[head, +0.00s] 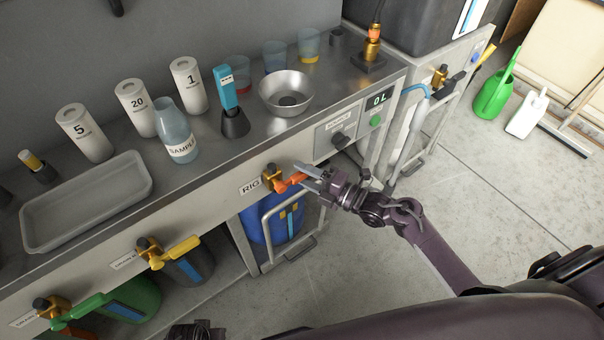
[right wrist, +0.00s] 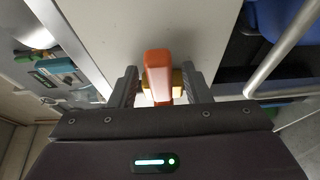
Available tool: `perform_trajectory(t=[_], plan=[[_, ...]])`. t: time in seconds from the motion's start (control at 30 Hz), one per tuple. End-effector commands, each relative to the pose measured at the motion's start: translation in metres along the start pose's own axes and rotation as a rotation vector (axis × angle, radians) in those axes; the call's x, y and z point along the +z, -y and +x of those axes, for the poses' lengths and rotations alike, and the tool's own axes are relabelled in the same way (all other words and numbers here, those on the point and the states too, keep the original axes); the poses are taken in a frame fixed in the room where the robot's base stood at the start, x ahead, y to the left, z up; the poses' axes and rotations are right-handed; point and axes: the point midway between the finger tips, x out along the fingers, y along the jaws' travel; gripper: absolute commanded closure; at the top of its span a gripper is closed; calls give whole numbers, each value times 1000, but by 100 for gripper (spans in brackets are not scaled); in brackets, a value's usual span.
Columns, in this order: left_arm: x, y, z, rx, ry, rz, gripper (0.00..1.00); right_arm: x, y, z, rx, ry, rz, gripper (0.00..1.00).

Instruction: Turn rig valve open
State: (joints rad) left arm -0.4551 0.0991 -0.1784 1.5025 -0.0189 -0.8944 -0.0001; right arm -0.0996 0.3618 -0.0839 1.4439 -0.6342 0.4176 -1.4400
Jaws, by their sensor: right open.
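The rig valve (head: 269,175) is a brass fitting on the counter's front panel, beside a "RIG" label (head: 250,187). Its orange handle (head: 288,183) sticks out to the right, towards my right gripper (head: 307,177). In the right wrist view the orange handle (right wrist: 157,72) stands between the two fingers of my right gripper (right wrist: 158,90), with brass behind it. The jaws are open, with a gap visible on both sides of the handle.
A yellow-handled valve (head: 172,252) and a green-handled valve (head: 75,312) sit further left on the panel. A blue container (head: 262,228) and a metal rail (head: 266,225) are below the rig valve. A dark knob (head: 340,141) and display (head: 378,99) are to the right.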

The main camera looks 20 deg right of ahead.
Motion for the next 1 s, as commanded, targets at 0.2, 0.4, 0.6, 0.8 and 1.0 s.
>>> perform_trajectory(t=[0.2, 0.4, 0.6, 0.8, 1.0], plan=[[0, 0, 0, 0, 0, 1, 64, 0, 0, 9, -2, 0, -1, 56], [0, 0, 0, 0, 0, 1, 64, 0, 0, 9, -2, 0, 0, 60], [0, 0, 0, 0, 0, 1, 64, 0, 0, 8, -2, 0, 0, 86], [0, 0, 0, 0, 0, 1, 64, 0, 0, 8, -2, 1, 0, 100], [0, 0, 0, 0, 2, 1, 64, 1, 0, 9, -4, 0, -5, 100]])
